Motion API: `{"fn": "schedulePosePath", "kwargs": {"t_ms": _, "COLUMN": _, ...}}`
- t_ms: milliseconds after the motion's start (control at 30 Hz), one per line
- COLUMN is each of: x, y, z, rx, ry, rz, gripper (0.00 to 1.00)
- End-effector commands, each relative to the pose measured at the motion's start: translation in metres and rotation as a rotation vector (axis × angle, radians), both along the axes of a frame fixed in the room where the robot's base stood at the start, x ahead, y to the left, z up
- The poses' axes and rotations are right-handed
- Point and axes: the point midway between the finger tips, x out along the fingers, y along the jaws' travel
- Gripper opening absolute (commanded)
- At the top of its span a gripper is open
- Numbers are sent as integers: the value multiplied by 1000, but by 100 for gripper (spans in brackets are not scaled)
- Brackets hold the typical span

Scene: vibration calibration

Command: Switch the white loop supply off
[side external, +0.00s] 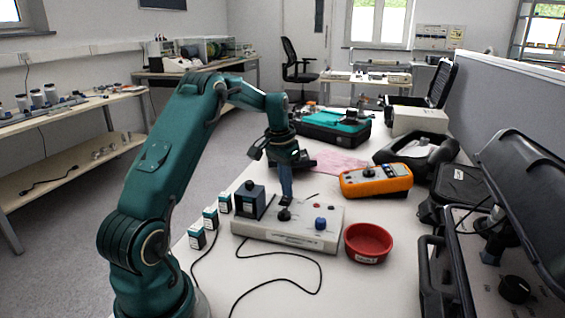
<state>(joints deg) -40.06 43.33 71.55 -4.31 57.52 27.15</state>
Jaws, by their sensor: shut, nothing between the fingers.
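The white loop supply (320,241) is a low, pale box on the table in front of my arm. Its top carries a black knob or switch (284,214), a blue knob (320,224) and small red parts near its back edge. A dark block (249,199) stands at its left end. My gripper (286,201) points down over the box and is shut and empty. Its tips are just above or at the black knob; I cannot tell whether they touch. The switch position is too small to read.
A red bowl (368,243) stands close to the box's right end. An orange meter (376,181) lies behind it. Several small dark boxes (210,219) line the left table edge. A black cable (318,278) curls in front. Open black cases crowd the right side.

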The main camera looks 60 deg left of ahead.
Motion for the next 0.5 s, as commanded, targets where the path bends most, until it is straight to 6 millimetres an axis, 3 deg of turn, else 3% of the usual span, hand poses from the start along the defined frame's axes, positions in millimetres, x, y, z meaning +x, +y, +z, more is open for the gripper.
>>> {"fn": "schedulePosePath", "kwargs": {"t_ms": 500, "x": 1, "y": 1, "z": 40, "rx": 3, "ry": -4, "rz": 1, "gripper": 0}}
